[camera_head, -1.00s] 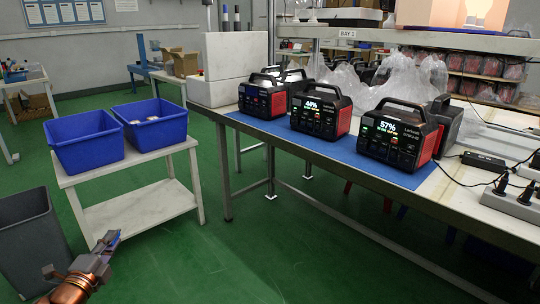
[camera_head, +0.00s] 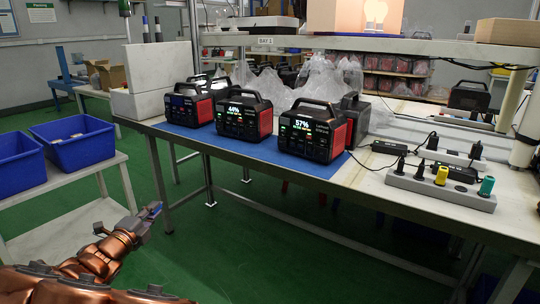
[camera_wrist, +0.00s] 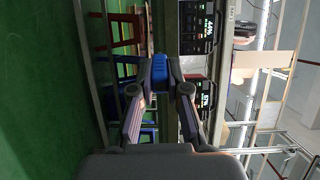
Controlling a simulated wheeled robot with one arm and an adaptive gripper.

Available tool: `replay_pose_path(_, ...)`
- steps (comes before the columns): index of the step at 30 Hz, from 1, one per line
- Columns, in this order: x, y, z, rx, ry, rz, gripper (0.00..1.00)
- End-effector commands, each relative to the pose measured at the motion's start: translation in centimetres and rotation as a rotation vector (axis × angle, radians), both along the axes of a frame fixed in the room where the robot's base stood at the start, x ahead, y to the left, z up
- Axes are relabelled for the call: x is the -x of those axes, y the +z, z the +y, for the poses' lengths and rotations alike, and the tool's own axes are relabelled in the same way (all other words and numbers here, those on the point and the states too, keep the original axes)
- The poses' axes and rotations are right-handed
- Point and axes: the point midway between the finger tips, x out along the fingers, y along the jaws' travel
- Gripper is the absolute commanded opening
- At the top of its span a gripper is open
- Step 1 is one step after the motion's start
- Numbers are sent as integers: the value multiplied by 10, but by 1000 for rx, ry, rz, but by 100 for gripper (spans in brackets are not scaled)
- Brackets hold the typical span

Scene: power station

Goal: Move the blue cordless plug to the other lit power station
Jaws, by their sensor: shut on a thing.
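My gripper (camera_head: 148,216) is low in front of the workbench, over the green floor. In the wrist view my gripper (camera_wrist: 160,78) is shut on the blue plug (camera_wrist: 160,69), which sits between the fingertips. Two power stations have lit screens: the middle one (camera_head: 243,116) reads 44% and the right one (camera_head: 312,133) reads 57%. A third power station (camera_head: 188,106), at the left, shows no lit percentage. All three stand on a blue mat (camera_head: 200,138) on the bench. My gripper is apart from all of them.
A grey power strip (camera_head: 440,190) with black, yellow and green plugs lies at the right of the bench. Blue bins (camera_head: 84,141) stand on a white side table at the left. Plastic bags (camera_head: 325,80) and a shelf (camera_head: 330,44) are behind the stations.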

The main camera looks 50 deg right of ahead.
Motion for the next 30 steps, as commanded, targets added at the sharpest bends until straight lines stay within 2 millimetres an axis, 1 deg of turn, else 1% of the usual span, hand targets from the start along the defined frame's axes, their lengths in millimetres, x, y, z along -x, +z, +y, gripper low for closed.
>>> replay_pose_path(1, 4, 6, -21, -1, -29, -4, 0)
replay_pose_path(3, 8, 12, -44, -2, -59, -7, 0)
replay_pose_path(8, 22, 25, -98, -4, -127, -8, 0)
replay_pose_path(9, 26, 29, -111, -3, -144, -8, 0)
replay_pose_path(11, 34, 34, -131, -2, -171, -8, 0)
replay_pose_path(12, 39, 37, -144, -1, -189, -8, 0)
replay_pose_path(18, 70, 54, -208, 4, -275, -4, 0)
replay_pose_path(20, 81, 59, -226, 5, -298, -3, 0)
replay_pose_path(24, 108, 72, -267, 13, -357, 0, 0)
replay_pose_path(27, 128, 81, -292, 19, -395, 2, 0)
replay_pose_path(30, 146, 88, -312, 23, -426, 6, 0)
